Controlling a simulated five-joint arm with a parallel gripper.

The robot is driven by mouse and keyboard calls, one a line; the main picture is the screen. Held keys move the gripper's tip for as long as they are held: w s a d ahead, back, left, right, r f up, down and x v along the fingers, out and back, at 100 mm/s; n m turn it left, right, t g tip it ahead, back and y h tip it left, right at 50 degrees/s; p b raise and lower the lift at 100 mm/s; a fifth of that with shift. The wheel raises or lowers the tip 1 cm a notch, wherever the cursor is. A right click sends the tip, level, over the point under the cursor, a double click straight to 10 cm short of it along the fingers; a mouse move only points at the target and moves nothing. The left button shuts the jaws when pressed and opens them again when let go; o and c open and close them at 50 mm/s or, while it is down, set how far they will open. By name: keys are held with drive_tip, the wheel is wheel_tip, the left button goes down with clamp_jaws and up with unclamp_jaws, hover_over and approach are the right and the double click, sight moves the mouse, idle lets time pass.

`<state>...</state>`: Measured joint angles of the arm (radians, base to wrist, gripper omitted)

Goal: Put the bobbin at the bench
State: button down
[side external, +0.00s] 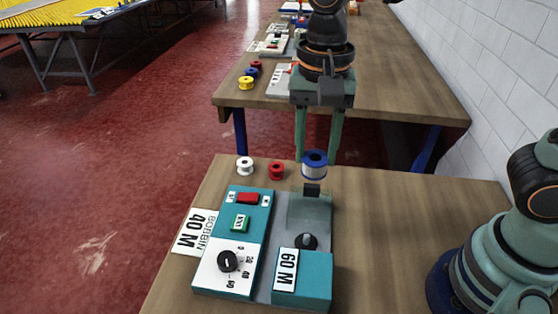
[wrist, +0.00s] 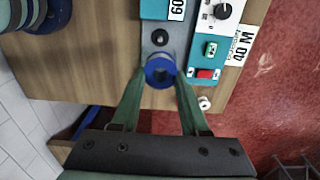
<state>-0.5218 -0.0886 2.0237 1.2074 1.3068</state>
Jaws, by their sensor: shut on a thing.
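My gripper (side external: 316,161) reaches down from the top and is shut on a blue and white bobbin (side external: 315,166). The bobbin is upright over the black piece (side external: 312,190) at the back of the teal winding machine; I cannot tell whether it rests on it. The wrist view shows the blue bobbin (wrist: 160,72) between the two green fingertips (wrist: 160,84). A white bobbin (side external: 245,166) and a red bobbin (side external: 276,171) stand to its left on the near wooden bench (side external: 400,215).
The machine (side external: 303,291) carries a 60 M label, and a 40 M bobbin card (side external: 196,232) lies at its left. A second bench (side external: 400,75) behind holds yellow, blue and red bobbins (side external: 246,83). The near bench is bare right of the machine, up to my base.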

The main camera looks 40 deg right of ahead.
drive_tip(key=w+d, duration=1.3)
drive_tip(key=w, duration=0.3)
wheel_tip(320, 180, down, 16)
drive_tip(key=shift+s+r, duration=0.1)
drive_tip(key=shift+s, duration=0.05)
drive_tip(key=shift+f, duration=2.45)
drive_tip(key=shift+f, duration=0.1)
drive_tip(key=shift+c, duration=2.1)
unclamp_jaws()
